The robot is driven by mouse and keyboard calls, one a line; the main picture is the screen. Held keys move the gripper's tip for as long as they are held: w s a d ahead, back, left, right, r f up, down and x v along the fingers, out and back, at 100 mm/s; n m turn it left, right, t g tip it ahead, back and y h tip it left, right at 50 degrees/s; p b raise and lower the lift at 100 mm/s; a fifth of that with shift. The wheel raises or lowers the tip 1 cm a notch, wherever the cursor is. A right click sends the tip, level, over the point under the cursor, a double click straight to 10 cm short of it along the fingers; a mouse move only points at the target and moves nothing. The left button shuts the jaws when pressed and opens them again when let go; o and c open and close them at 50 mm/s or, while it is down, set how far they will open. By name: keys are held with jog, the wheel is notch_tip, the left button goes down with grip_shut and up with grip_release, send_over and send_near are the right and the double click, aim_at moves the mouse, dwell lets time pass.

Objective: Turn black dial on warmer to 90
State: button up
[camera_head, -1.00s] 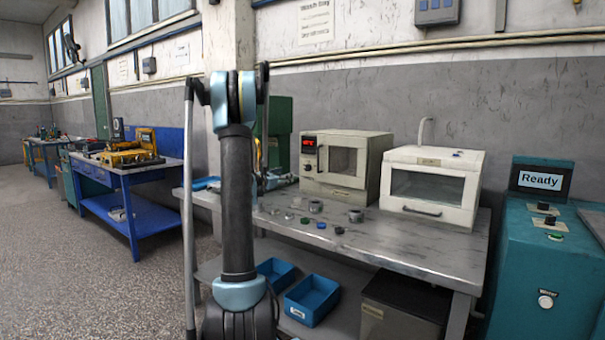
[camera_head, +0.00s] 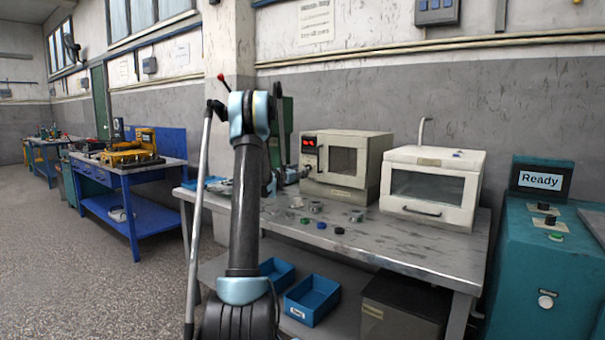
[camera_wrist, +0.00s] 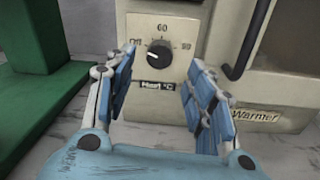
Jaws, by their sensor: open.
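The warmer (camera_head: 364,164) is a cream box with a dark window and a red display, on the metal table. The wrist view shows its front panel (camera_wrist: 184,35) close up, with a "Warmer" label at the lower right. The black dial (camera_wrist: 159,54) sits on this panel, below the mark 60 and left of the mark 90. Its white pointer line points up and left, toward the left-hand mark. My gripper (camera_wrist: 156,85) is open and empty, its blue-padded fingers on either side of the dial in the picture. I see no contact with the dial. In the head view my gripper (camera_head: 290,176) is small, beside the warmer's left front.
A dark door handle (camera_wrist: 249,42) stands out right of the panel. A green machine base (camera_wrist: 45,70) is close on the left. Several small parts lie on the metal table (camera_head: 432,255) before the warmer. A white oven-like box (camera_head: 430,187) stands right of it.

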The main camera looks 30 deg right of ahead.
jog(key=shift+x, duration=2.3)
jog(key=c, duration=1.1)
